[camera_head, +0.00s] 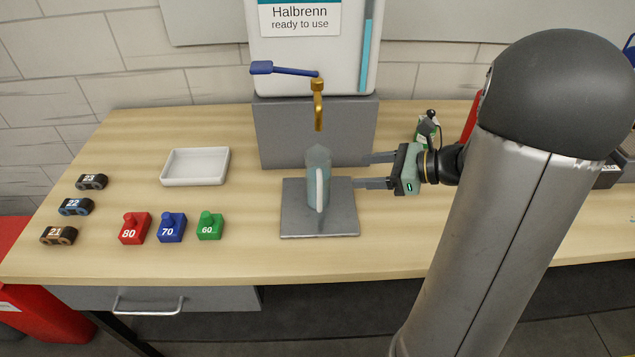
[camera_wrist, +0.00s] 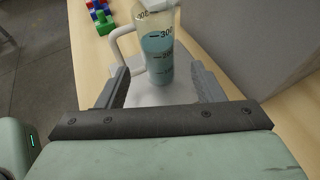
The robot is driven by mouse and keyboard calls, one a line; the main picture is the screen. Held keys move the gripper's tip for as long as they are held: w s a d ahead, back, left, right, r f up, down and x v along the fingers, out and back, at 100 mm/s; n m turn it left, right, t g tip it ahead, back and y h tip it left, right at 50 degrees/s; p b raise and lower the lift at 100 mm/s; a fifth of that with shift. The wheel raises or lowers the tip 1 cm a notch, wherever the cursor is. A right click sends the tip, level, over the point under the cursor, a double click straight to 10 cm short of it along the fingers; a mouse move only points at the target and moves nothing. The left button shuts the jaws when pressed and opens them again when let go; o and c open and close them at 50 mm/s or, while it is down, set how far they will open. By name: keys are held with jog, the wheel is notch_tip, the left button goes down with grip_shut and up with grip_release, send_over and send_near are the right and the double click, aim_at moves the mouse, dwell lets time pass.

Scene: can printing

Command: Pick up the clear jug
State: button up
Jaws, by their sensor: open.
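The clear jug (camera_head: 316,178) stands upright on a grey square plate (camera_head: 292,228), below the brass tap (camera_head: 318,105). It has a white handle facing the front, and bluish liquid with measuring marks shows in the jug in the wrist view (camera_wrist: 159,50). My gripper (camera_head: 364,171) is open to the right of the jug, pointing left at it. In the wrist view the two fingers (camera_wrist: 163,80) lie to either side of the jug, which stands just beyond or between their tips. I cannot tell whether either finger touches it.
A grey block (camera_head: 265,130) bearing the Halbrenn dispenser (camera_head: 340,62) stands close behind the jug. A white tray (camera_head: 195,167), the red weight (camera_head: 134,228), blue weight (camera_head: 171,228) and green weight (camera_head: 209,226) are left. Small numbered items (camera_head: 75,207) lie farther left.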

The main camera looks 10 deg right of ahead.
aim_at(315, 176)
jog(key=shift+s+p+x, duration=0.1)
jog(key=shift+p+x, duration=0.35)
jog(key=shift+x, duration=2.9)
jog(key=shift+s+p+x, duration=0.15)
jog(key=shift+p+x, duration=0.25)
jog(key=shift+x, duration=2.95)
jog(key=c, duration=1.1)
jog(key=shift+o, duration=0.2)
